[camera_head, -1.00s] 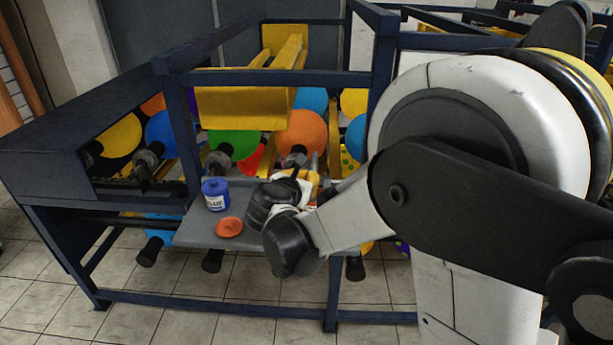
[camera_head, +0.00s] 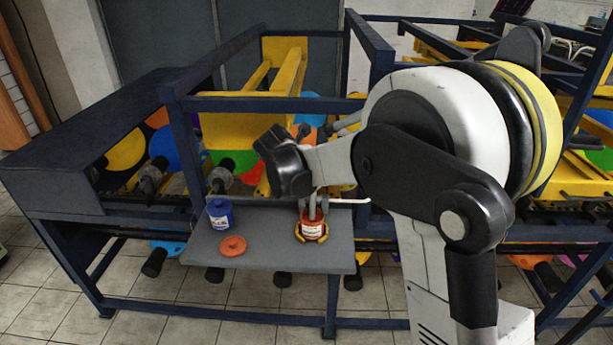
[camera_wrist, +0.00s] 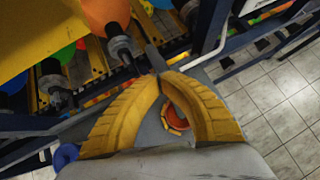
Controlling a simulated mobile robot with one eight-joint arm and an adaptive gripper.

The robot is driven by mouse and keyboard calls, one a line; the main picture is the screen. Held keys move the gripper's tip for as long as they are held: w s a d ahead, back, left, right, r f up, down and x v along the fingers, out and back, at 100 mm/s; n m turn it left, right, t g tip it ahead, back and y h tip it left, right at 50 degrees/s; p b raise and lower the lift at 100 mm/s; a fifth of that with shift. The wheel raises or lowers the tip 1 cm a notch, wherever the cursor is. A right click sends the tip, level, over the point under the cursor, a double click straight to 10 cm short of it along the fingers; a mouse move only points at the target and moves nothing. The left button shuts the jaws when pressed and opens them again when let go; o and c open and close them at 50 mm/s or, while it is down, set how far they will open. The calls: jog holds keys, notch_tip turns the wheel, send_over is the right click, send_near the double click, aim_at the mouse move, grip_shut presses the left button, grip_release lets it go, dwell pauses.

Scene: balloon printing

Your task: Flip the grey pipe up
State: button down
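A grey pipe (camera_wrist: 153,58) shows in the wrist view just beyond my fingertips, at the machine's edge. My gripper (camera_wrist: 159,76) has two yellow bowed fingers whose tips come together at the near end of this pipe. I cannot tell whether they hold the pipe or only meet beside it. In the head view, grey rods (camera_head: 346,124) show right of my black wrist, but I cannot tell whether one is the pipe.
A grey shelf (camera_head: 265,262) carries a blue jar (camera_head: 220,215), an orange lid (camera_head: 232,246) and a red jar (camera_head: 312,230). The red jar also shows below my fingers in the wrist view (camera_wrist: 174,120). Blue frame bars (camera_head: 275,105), rollers and colored balloons surround the space.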

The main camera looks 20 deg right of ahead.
jog(key=w+d+r+g+y+p, duration=0.1)
jog(key=w+d+g+p, duration=0.1)
jog(key=w, duration=0.6)
jog(key=shift+w+d+g+p, duration=0.15)
jog(key=shift+d+g+p, duration=0.15)
jog(key=shift+g+p, duration=0.2)
jog(key=shift+r, duration=0.1)
jog(key=p+v, duration=0.1)
jog(key=v, duration=1.2)
jog(key=shift+s+a+f+p, duration=0.25)
jog(key=shift+a+p, duration=0.1)
jog(key=shift+s, duration=0.1)
